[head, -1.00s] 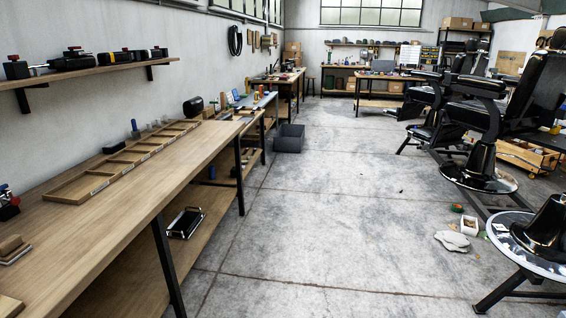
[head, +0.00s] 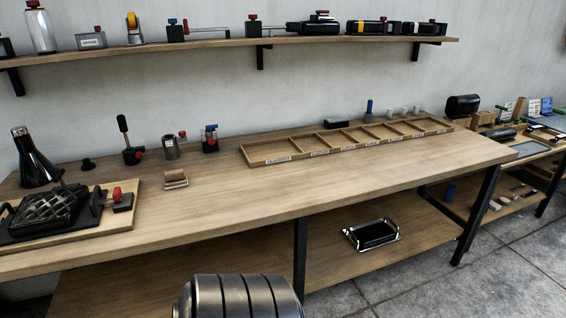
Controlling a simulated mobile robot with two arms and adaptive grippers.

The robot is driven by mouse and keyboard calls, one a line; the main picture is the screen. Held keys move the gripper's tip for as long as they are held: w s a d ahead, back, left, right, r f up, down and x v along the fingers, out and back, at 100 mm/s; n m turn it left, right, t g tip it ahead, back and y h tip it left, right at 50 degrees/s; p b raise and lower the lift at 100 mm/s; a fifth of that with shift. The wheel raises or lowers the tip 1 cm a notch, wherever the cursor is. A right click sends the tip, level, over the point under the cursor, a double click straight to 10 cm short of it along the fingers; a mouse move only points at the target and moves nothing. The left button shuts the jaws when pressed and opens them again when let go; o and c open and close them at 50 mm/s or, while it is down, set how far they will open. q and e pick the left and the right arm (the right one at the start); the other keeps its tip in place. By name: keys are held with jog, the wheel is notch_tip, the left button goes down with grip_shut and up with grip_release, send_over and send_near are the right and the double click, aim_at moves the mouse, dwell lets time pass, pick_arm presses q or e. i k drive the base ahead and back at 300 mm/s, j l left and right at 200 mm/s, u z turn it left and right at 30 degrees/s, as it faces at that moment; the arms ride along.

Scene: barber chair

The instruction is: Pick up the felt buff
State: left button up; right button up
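I cannot pick out the felt buff for certain in the head view. A small beige and brown layered block (head: 175,180) lies on the long wooden workbench (head: 350,185), left of the divided tray; I cannot tell whether it is felt. Small pale cylinders (head: 404,111) stand behind the tray's far end, too small to identify. Neither of my grippers is in view.
A long divided wooden tray (head: 283,158) lies on the bench. A clamp fixture on a board (head: 134,215) is at the left. A shelf (head: 225,43) with tools hangs above. A ribbed metallic rounded shape (head: 238,297) shows at bottom centre. The bench front is clear.

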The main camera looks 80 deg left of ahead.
aim_at(175, 179)
jog(key=i+u, duration=0.2)
jog(key=u, duration=1.95)
